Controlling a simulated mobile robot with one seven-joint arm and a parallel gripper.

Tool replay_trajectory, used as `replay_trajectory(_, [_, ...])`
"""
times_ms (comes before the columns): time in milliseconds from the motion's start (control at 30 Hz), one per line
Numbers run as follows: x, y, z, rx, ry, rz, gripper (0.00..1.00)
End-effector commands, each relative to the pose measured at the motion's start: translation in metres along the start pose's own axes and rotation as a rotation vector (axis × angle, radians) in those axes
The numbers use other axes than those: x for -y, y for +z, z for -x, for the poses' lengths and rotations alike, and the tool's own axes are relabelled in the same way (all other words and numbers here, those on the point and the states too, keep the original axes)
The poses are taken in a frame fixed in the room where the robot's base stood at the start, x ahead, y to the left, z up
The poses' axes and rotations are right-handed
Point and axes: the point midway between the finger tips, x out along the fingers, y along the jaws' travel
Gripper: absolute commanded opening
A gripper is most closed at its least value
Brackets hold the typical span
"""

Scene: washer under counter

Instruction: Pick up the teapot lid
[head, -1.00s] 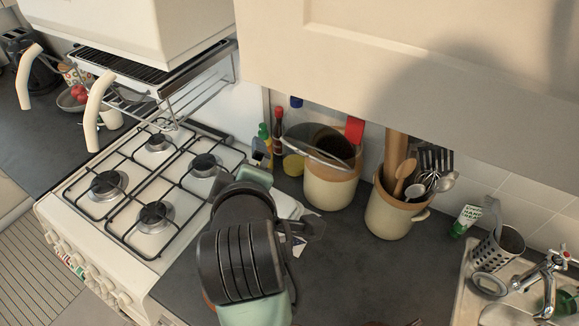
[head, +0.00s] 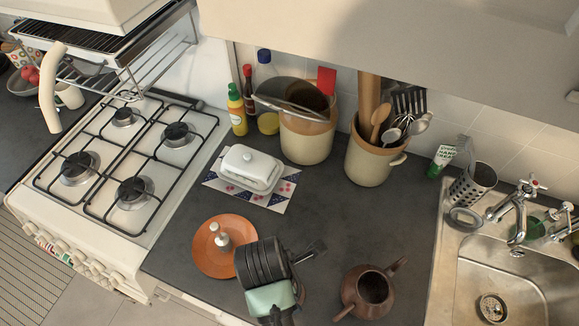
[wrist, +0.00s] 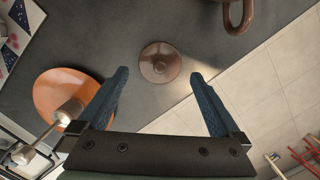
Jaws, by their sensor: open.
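The teapot lid is a round brown disc with a small knob on top (wrist: 160,63). It lies on the dark counter near its edge in the wrist view. My gripper (wrist: 158,76) is open and empty, its two blue fingers reaching toward the counter on either side of the lid in the picture. I cannot tell how high the fingers are above it. The brown teapot (head: 372,287) stands without a lid to the right of my arm in the head view; part of it shows at the top of the wrist view (wrist: 236,16). In the head view my arm mostly hides the lid.
An orange plate (head: 208,262) with a white bottle on it lies left of my arm, close to the left finger in the wrist view. A white butter dish (head: 252,170), crocks, the stove (head: 100,180) and the sink (head: 520,275) surround the counter. The middle counter is clear.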

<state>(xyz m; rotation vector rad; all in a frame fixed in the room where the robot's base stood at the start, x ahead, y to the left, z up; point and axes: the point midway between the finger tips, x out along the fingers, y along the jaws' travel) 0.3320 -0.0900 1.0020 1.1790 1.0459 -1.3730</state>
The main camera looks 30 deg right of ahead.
Motion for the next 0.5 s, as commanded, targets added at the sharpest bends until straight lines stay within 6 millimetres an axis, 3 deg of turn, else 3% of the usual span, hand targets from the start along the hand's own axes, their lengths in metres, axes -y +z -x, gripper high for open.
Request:
replay_trajectory(167, [0.001, 0.0, -0.011, -0.001, -0.001, -0.001, 1.0])
replay_trajectory(500, [0.002, -0.003, -0.054, 0.0, 0.0, -0.002, 1.0])
